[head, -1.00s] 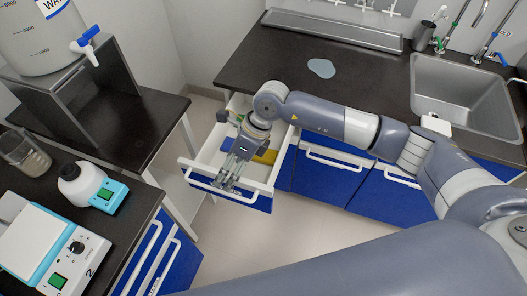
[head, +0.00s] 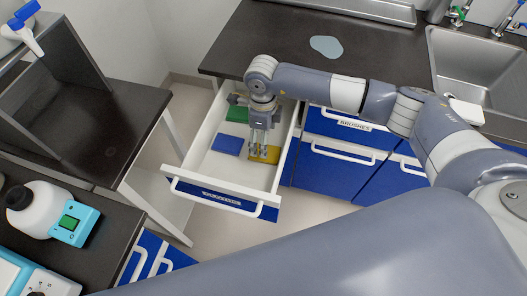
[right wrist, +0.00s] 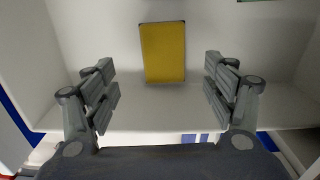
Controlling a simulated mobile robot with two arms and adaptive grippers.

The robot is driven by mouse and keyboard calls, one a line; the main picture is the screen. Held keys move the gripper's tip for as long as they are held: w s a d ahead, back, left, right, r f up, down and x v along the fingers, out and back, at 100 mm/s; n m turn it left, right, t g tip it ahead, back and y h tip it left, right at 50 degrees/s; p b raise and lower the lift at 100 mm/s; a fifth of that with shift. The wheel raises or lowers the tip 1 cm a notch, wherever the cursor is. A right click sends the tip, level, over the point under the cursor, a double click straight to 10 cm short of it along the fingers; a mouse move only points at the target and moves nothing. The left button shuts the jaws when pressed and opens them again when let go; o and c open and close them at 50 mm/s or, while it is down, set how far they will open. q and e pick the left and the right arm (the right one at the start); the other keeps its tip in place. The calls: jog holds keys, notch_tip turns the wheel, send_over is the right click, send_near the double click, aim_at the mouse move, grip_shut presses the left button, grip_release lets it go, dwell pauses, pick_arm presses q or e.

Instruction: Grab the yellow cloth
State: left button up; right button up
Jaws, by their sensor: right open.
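The yellow cloth (head: 268,154) lies flat in an open white drawer (head: 197,179), on its right side. My right gripper (head: 263,149) points down into the drawer over the cloth and hides part of it. In the right wrist view the whole yellow cloth (right wrist: 162,52) shows as a flat rectangle, ahead of and between the spread fingers of my right gripper (right wrist: 161,78). The fingers are open, with nothing between them. Whether the fingertips touch the cloth or the drawer floor I cannot tell. My left gripper is not in view.
A blue cloth (head: 227,145) and a green cloth (head: 237,115) lie left of the yellow one. The drawer's walls and front panel surround the gripper closely. A dark counter (head: 275,50) stands behind, and a dark bench (head: 110,140) stands to the left.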

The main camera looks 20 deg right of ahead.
aim_at(273, 152)
notch_tip(273, 152, down, 2)
jog(key=shift+s+f, duration=0.1)
jog(key=shift+s, duration=0.05)
jog(key=shift+w+d+f+p, duration=0.15)
jog(key=shift+f+p, duration=0.1)
jog(key=shift+f, duration=1.2)
jog(key=shift+w+d+f+p, duration=0.15)
jog(key=shift+f+p, duration=0.1)
jog(key=shift+f, duration=1.15)
jog(key=c, duration=1.1)
